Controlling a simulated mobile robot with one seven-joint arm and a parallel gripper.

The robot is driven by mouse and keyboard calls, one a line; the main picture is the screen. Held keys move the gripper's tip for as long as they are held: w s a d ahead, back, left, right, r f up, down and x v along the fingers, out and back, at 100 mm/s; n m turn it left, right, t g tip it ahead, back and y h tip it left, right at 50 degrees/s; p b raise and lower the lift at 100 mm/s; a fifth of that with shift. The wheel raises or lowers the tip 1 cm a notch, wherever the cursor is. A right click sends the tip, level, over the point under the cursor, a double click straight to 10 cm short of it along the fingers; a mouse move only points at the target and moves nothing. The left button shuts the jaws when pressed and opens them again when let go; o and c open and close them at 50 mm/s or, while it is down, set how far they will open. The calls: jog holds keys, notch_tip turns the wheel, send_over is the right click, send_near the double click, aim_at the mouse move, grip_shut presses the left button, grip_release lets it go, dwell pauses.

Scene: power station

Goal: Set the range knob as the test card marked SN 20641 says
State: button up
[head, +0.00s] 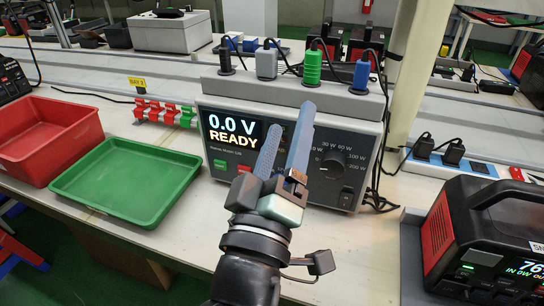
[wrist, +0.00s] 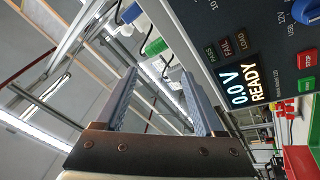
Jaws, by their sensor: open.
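The tester (head: 222,168) is a grey box with a dark front panel; its screen reads "0.0 V READY". The black range knob (head: 331,161) is on the right of the panel, with printed marks including 30 W, 60 W, 100 W and 200 W around it. I cannot tell its pointer's setting. My gripper (head: 290,130) is open and empty in front of the panel, left of the knob, hiding the panel's middle. In the wrist view, my gripper (wrist: 158,85) has both fingers apart, with the tester screen (wrist: 245,85) to the right. No card reading SN 20641 is legible.
A power station (head: 470,235) with a partly cut-off label stands at the right. A green tray (head: 125,190) and a red bin (head: 45,140) are at the left, both empty. Plugs, including a green one (head: 312,68), stand on the tester's top, their cables hanging at its right side.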

jog(key=s+a+f+n+g+p, duration=0.1)
jog(key=s+f+n+p, duration=0.1)
jog(key=f+n, duration=0.3)
jog(key=s+a+f+n+g+y+p, duration=0.1)
jog(key=s+f+n+p, duration=0.2)
jog(key=f+n, duration=0.2)
jog(key=s+a+f+n+g+p, duration=0.1)
jog(key=s+f+n+p, duration=0.1)
jog(key=f+n, duration=0.3)
jog(key=shift+s+a+f, duration=0.2)
jog(key=shift+a+f, duration=0.05)
jog(key=shift+f, duration=0.4)
jog(key=x, duration=0.4)
jog(key=p+x, duration=0.1)
jog(key=x, duration=0.7)
jog(key=shift+w+f+p, duration=0.3)
jog(key=shift+w+p, duration=0.1)
jog(key=shift+w, duration=0.05)
grip_shut()
